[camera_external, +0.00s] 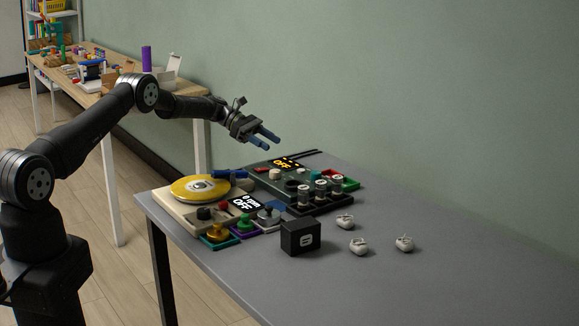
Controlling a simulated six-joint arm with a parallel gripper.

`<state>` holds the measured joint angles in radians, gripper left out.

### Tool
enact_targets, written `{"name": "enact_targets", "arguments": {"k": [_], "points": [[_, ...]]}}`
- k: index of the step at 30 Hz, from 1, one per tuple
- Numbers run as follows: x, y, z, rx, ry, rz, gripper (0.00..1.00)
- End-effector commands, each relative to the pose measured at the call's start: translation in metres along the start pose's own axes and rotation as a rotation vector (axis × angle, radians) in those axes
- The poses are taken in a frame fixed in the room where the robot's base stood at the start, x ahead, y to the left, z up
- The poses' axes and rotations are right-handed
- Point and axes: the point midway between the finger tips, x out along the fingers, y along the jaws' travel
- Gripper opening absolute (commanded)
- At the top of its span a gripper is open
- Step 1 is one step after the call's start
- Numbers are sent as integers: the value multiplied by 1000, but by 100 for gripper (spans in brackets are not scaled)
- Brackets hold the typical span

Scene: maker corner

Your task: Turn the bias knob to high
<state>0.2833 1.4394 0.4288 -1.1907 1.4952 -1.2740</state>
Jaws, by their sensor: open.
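A dark panel unit (262,186) stands on the grey table with a lit display (286,163) reading OFF. It carries a cream knob (274,174), dark knobs (291,185) and several dark cylinders with pale labels (320,189). Any lettering by the knobs is too small to read, so I cannot tell which is the bias knob or where it points. My gripper (271,139) is open and empty, with blue fingers. It is in the air above the back of the panel unit, apart from everything.
A turntable unit (158,197) with a yellow disc and an OFF display stands at the left. Colored-base pieces (217,236), a black box (300,237) and three small white objects (358,246) are in front. The table's right side (470,270) is clear.

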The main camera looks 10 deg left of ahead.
Motion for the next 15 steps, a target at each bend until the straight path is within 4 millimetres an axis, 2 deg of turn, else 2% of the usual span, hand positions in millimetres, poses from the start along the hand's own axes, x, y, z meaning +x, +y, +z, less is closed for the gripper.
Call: {"name": "enact_targets", "arguments": {"k": [4, 15], "points": [[-7, 0, 0, 0, 0, 1, 51], [-7, -2, 1, -5, -1, 10, 51]]}}
